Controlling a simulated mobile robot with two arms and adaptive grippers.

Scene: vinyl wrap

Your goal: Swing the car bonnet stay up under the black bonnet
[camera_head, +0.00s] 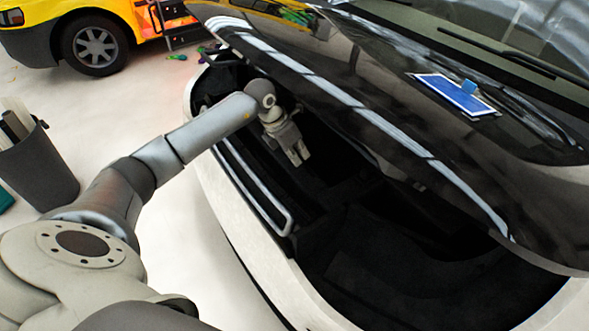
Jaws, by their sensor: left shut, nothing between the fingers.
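The black bonnet (380,80) is raised over the dark engine bay and spans the upper right of the head view. A pale rod, which looks like the bonnet stay (262,190), lies low along the front edge of the bay and bends round at its near end. My left gripper (298,160) is over the bay, below the bonnet's edge and to the right of the rod. Its fingers point down and are shut with nothing between them. It appears apart from the rod. My right gripper is not in view.
The car's white front body (235,215) edges the bay. A blue and white card (455,95) lies on the bonnet's upper side. A dark bin (38,170) stands at the left. A yellow vehicle (75,25) is at the back. Pale floor between them is mostly clear.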

